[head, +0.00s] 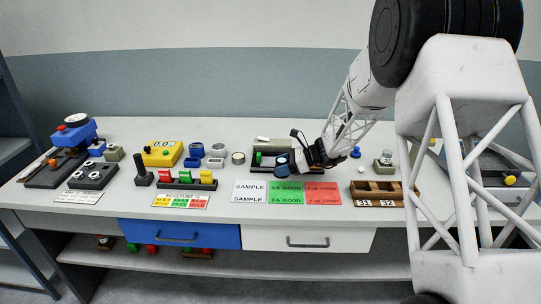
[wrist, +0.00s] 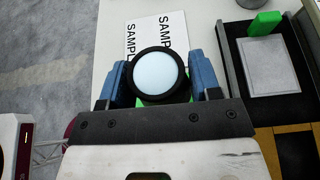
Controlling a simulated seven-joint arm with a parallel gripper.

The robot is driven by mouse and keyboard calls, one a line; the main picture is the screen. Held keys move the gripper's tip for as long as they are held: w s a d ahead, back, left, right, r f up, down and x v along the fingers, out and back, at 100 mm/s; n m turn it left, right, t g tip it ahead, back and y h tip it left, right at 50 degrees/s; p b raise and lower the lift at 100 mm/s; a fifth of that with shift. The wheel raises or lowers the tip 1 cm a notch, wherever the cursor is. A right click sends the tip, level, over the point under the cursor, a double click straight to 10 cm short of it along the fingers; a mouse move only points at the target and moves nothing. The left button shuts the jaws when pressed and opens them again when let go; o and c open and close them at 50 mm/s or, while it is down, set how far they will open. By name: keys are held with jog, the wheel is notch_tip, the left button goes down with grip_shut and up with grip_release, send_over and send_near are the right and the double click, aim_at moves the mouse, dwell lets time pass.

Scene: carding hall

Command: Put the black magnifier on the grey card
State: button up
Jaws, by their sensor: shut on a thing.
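The black magnifier (wrist: 158,73), a round black ring with a pale lens, is between the blue fingers of my gripper (wrist: 160,84). The fingers are shut on its sides. In the head view my gripper (head: 284,164) is over the worktable, near the black tray. The grey card (wrist: 268,66) lies flat in the black tray, to the right of my gripper in the wrist view, apart from the magnifier. In the head view my gripper hides most of the card. The magnifier's underside is hidden.
The black tray (wrist: 238,80) has a green block (wrist: 264,23) beside the card. A white, green and red label sheet (head: 287,193) lies in front. A wooden tray (head: 377,187) stands to the right. Yellow box (head: 163,153) and several blue and grey parts stand left.

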dwell(0.3)
send_near(261, 158)
jog(key=a, duration=0.1)
jog(key=a+r, duration=0.2)
jog(key=a, duration=0.1)
dwell(0.5)
jog(key=shift+f, duration=0.1)
jog(key=shift+f, duration=1.65)
jog(key=shift+f, duration=0.15)
jog(key=o, duration=0.9)
jog(key=shift+v, duration=6.05)
jog(key=shift+s, duration=0.1)
